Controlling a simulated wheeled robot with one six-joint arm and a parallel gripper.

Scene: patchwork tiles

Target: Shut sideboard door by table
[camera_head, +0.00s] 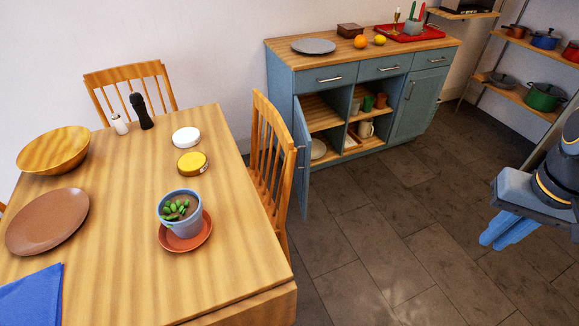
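The blue sideboard (283,82) with a wooden top stands against the back wall. Its left door (302,165), the one by the table, is swung open and points toward the camera. The door stands close to the right of a wooden chair and shows nearly edge-on. Its handle shows faintly on the outer side, if at all. The right door (417,102) is shut. My gripper (495,243) is at the right edge, over the floor and well apart from the open door. Its blue fingers appear together, with nothing between them.
The wooden table (130,240) fills the left, with a chair (268,150) between it and the open door. Cups and plates stand in the sideboard's open compartments. Shelves with pots (545,96) stand at the right. The tiled floor (400,230) before the sideboard is clear.

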